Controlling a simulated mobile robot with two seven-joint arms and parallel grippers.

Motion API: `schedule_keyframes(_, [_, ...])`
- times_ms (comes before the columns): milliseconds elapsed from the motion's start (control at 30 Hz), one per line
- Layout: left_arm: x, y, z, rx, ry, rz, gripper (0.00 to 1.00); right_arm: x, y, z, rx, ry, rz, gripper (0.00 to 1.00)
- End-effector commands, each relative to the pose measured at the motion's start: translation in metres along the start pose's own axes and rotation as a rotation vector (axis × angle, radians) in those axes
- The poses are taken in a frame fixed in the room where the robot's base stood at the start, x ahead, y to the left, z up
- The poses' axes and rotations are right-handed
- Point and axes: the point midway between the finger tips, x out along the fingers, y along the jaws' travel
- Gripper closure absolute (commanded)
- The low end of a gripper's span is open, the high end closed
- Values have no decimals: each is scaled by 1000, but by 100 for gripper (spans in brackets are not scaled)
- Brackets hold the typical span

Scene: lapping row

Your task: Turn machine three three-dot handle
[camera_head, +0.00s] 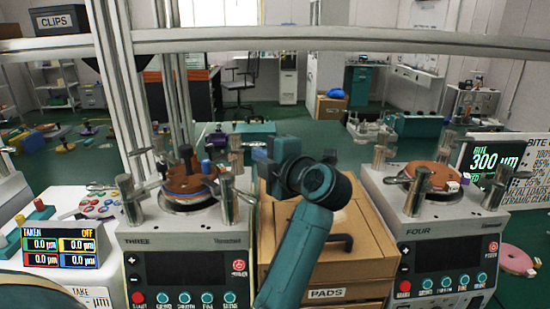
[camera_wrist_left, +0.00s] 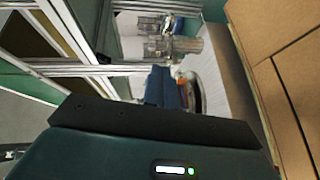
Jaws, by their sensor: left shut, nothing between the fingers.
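Machine three (camera_head: 190,255) is a grey lapping machine labelled THREE, left of centre in the head view. On top is a brown-orange round plate (camera_head: 188,187) with small coloured pieces on it and metal posts around it. A metal post (camera_head: 228,198) with a crossbar stands at its right front corner. Dots on the handles are too small to make out. My left gripper (camera_head: 260,153) is to the right of this plate, above the machine's right edge. In the left wrist view its dark blue fingers (camera_wrist_left: 166,88) are shut and empty, with a metal post (camera_wrist_left: 172,46) beyond them.
A wooden PADS cabinet (camera_head: 340,262) stands between machine three and machine four (camera_head: 440,250), beneath my left arm. A metal frame rail (camera_head: 320,40) crosses above. A white table with a readout (camera_head: 62,245) is at left.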

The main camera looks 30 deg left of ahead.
Motion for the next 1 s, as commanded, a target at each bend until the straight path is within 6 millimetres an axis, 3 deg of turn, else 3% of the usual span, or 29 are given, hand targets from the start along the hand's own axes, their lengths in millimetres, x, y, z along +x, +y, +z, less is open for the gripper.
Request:
schedule_keyframes(100, [26, 3, -1, 1, 4, 3, 100, -1, -1, -1, 10, -9, 4, 64])
schedule_keyframes(300, [42, 2, 21, 2, 0, 2, 100, -1, -2, 2, 22, -22, 8, 64])
schedule_keyframes(1000, [54, 2, 30, -1, 7, 0, 100, -2, 0, 2, 20, -24, 11, 64])
